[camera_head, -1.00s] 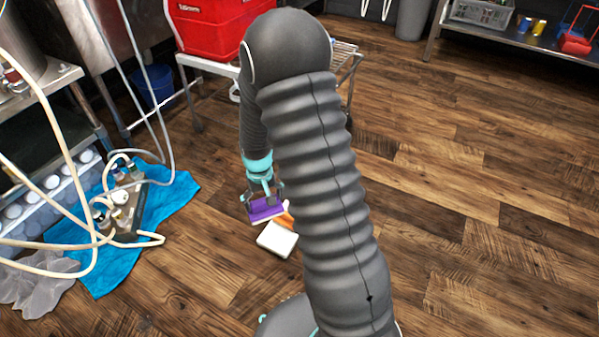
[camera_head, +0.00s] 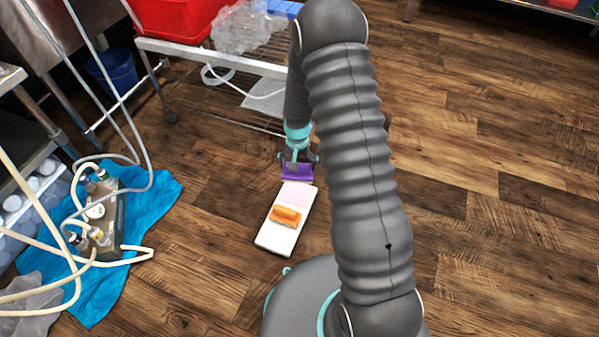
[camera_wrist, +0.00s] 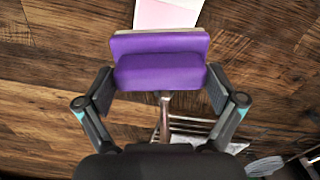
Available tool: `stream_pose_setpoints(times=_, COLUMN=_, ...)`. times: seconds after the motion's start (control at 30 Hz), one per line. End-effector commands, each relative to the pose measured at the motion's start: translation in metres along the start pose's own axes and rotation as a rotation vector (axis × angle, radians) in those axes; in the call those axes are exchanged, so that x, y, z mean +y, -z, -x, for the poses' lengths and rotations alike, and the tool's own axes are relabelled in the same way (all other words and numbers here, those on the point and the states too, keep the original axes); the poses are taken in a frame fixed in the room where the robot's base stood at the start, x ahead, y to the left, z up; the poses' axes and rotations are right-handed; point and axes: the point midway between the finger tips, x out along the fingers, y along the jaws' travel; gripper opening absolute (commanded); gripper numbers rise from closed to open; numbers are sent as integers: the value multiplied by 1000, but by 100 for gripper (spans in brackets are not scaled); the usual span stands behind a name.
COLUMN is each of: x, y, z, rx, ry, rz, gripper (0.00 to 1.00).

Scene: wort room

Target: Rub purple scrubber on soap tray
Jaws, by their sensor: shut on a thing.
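My gripper (camera_head: 299,160) is shut on the purple scrubber (camera_head: 297,173), which it holds by its sides. The wrist view shows the purple block (camera_wrist: 160,70) between the two fingers (camera_wrist: 160,88), with a pale strip along its far edge. The white soap tray (camera_head: 272,238) lies on the floor, with a pink patch (camera_head: 297,194) at its far end and an orange block (camera_head: 285,216) on its middle. The scrubber is at or just beyond the tray's pink end. In the wrist view the tray's pink end (camera_wrist: 168,14) shows past the scrubber. I cannot tell whether they touch.
A metal wire cart (camera_head: 215,92) with a red bin (camera_head: 180,15) stands behind the gripper. At left, a valve unit with hoses (camera_head: 100,215) sits on a blue cloth (camera_head: 150,215). A blue bucket (camera_head: 112,70) is behind it. The wooden floor at right is clear.

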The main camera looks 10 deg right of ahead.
Motion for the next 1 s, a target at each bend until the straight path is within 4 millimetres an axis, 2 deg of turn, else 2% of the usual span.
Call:
stream_pose_setpoints(times=0.03, x=-2, y=4, z=-20, rx=-4, ry=-2, rz=-52, gripper=65)
stream_pose_setpoints(times=0.1, x=-4, y=10, z=-39, rx=-3, ry=-2, rz=-123, gripper=65)
stream_pose_setpoints(times=0.23, x=-5, y=18, z=-65, rx=-1, ry=-1, rz=-223, gripper=65)
stream_pose_setpoints(times=0.33, x=-6, y=20, z=-76, rx=0, ry=-1, rz=-265, gripper=65)
stream_pose_setpoints(times=0.67, x=-5, y=22, z=-92, rx=0, ry=0, rz=-283, gripper=65)
stream_pose_setpoints(times=1.0, x=-5, y=22, z=-124, rx=0, ry=-1, rz=-282, gripper=65)
